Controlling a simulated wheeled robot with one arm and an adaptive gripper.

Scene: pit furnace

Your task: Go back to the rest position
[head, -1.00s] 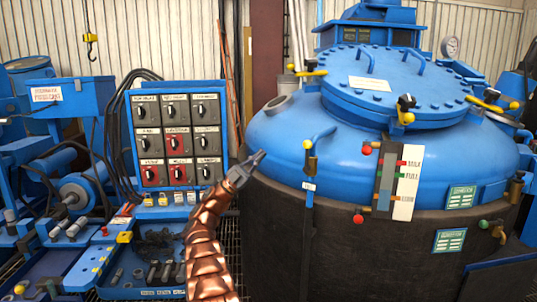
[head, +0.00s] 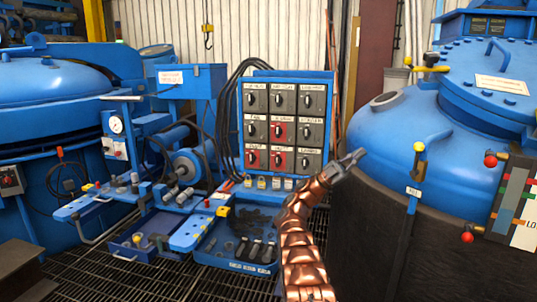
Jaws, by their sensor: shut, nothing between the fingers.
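My gripper (head: 354,157) is at the end of my copper-coloured, segmented arm, which rises from the bottom of the head view. Its grey fingers are shut and hold nothing. It points up and to the right. In the picture it sits just right of the switch panel's lower corner and at the left edge of the right-hand furnace vessel. Whether it touches the vessel cannot be told from this view.
A blue domed vessel (head: 400,125) stands at right, another vessel (head: 50,85) at left. A blue workbench (head: 190,232) with tools lies between. Dark grating floor (head: 120,285) is free at lower left.

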